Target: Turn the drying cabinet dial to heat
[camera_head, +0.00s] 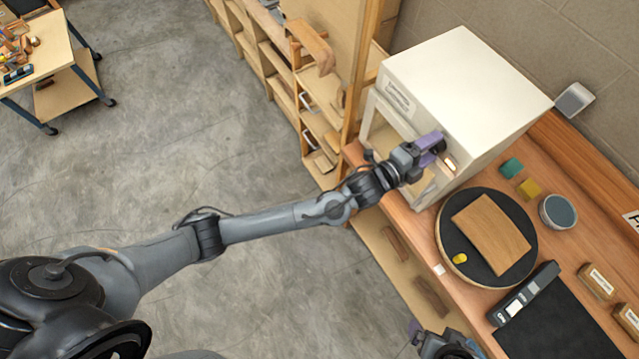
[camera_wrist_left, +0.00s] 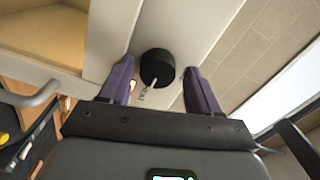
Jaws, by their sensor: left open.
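The drying cabinet (camera_head: 470,85) is a white box at the back of the wooden bench. Its black round dial (camera_wrist_left: 157,66) shows in the left wrist view on the pale front panel, with a white pointer mark toward the lower left. My left gripper (camera_head: 432,148) is at the cabinet front. Its purple fingers are open, one on each side of the dial, with visible gaps. In the head view the gripper mostly hides the dial. Part of my right gripper (camera_head: 440,346) shows at the bottom edge; its jaws are not clear.
A black turntable (camera_head: 448,222) with a curved wood piece (camera_head: 491,234) sits right of the cabinet. Wooden shelves (camera_head: 285,65) stand to the left. A lit indicator (camera_head: 450,163) is near the gripper.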

